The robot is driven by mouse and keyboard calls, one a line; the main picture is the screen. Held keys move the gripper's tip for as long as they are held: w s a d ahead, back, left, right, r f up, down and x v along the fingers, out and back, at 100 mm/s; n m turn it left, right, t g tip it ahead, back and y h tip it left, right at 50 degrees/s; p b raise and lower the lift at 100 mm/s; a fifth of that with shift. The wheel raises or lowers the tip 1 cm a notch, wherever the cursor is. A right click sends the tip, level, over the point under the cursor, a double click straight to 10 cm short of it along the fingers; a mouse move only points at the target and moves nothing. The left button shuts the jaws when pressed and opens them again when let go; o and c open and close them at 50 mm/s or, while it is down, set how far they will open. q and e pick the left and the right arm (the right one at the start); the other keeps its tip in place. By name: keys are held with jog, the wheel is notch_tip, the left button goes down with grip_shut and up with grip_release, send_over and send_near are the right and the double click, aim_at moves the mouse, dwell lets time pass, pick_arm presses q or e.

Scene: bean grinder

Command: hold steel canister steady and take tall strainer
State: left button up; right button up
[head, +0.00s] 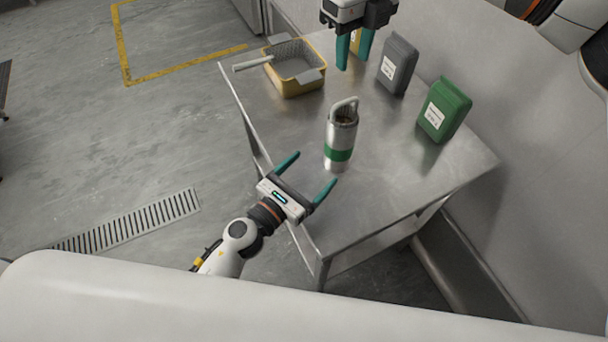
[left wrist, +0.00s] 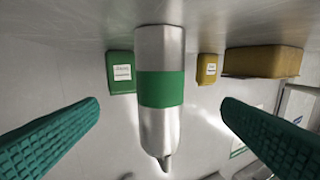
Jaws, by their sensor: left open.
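The steel canister (head: 340,134), silver with a green band, stands upright on the steel table. An arched grey handle (head: 344,103) rises from its mouth, seemingly the tall strainer's; the rest is hidden inside. My left gripper (head: 315,168) is open, its teal fingers pointing toward the canister from the lower left, without visible contact. In the left wrist view the canister (left wrist: 160,88) appears inverted, between the two open fingers but farther off. My right gripper (head: 353,63) is open and empty above the table's back part.
A yellow bin (head: 293,85) with a mesh basket (head: 297,58) and a long handle sits at the table's back left. A grey bag (head: 397,64) and a green bag (head: 443,108) stand along the right. A yellow bag is partly hidden behind my right gripper. The table front (head: 375,200) is clear.

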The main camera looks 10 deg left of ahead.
aim_at(332, 152)
pick_arm(q)
jog(key=x, duration=1.1)
jog(key=shift+a+f, duration=0.1)
